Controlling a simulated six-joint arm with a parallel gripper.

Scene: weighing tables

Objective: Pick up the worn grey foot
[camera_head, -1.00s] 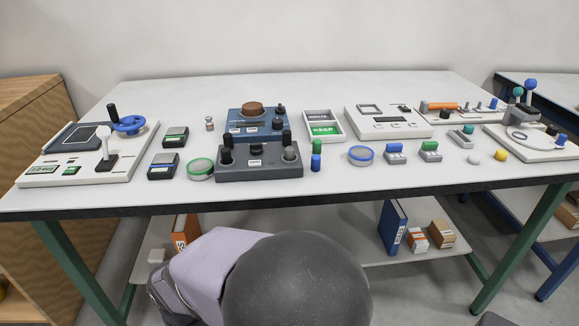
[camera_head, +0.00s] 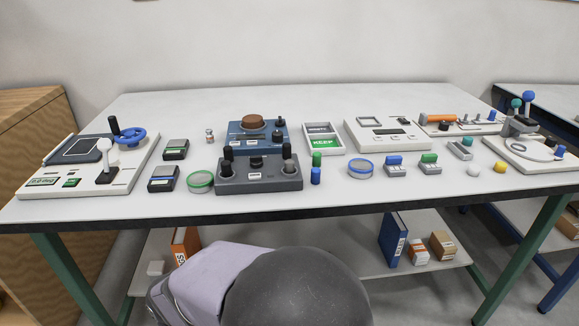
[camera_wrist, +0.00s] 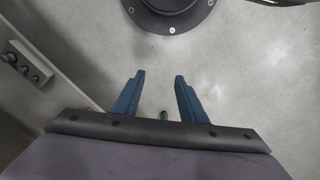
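I cannot single out a worn grey foot for certain. A dark grey block (camera_head: 250,184) near the table's front middle carries several short upright pegs. In the head view the gripper is not visible; only my arm's links show at the bottom.
Beside the block stand a green-over-blue peg pair (camera_head: 316,169), a green-rimmed round dish (camera_head: 200,182) and a blue console (camera_head: 258,136) behind. A tray marked KEEP (camera_head: 310,128) and a white scale (camera_head: 387,135) stand further right. The table's front strip is mostly clear.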

